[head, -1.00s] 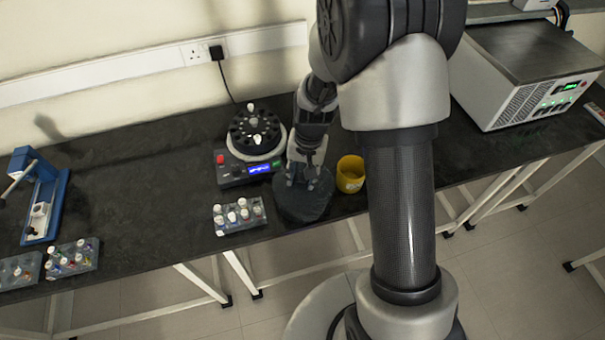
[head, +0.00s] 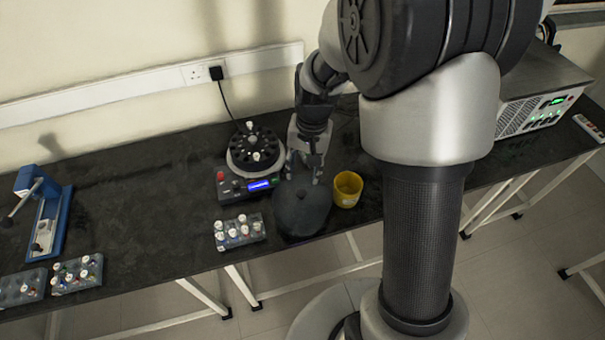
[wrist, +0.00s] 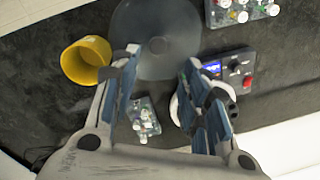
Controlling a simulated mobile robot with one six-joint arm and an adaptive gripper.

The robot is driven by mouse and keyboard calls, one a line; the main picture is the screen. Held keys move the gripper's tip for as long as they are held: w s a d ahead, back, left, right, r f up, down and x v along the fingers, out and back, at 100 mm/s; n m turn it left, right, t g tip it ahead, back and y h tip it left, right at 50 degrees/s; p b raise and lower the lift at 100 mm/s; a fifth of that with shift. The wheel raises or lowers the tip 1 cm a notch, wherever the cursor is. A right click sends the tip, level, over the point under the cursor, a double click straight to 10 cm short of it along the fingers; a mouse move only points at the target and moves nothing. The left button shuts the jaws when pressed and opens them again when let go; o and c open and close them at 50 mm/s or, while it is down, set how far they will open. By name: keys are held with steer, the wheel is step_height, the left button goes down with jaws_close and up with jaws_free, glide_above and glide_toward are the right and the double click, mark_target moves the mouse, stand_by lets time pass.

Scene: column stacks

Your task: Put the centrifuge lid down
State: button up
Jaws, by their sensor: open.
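The centrifuge lid (head: 303,212) is a dark round disc with a small knob in its middle. It lies on the black bench near the front edge, knob up, and also shows at the top of the wrist view (wrist: 150,30). My gripper (head: 304,178) is open and empty, just behind the lid and apart from its knob. Its spread fingers (wrist: 157,66) show in the wrist view. The centrifuge (head: 255,152) stands uncovered behind and left of the lid, with its dark rotor and a few white-capped tubes visible.
A yellow mug (head: 347,189) stands close to the lid's right. A tube rack (head: 239,231) is close on its left. Another small rack (wrist: 145,120) shows between my fingers in the wrist view. More racks (head: 76,274) and a blue device (head: 48,215) are at far left.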

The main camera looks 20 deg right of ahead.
steer(key=s+r+n+t, duration=0.25)
steer(key=s+r, duration=0.55)
steer(key=r, duration=0.6)
steer(key=s+r+n+t+h, duration=0.1)
steer(key=s+r+n, duration=0.2)
steer(key=s, duration=1)
steer(key=shift+a+r+t, duration=0.35)
steer(key=shift+a+r, duration=0.1)
steer(key=shift+r, duration=0.35)
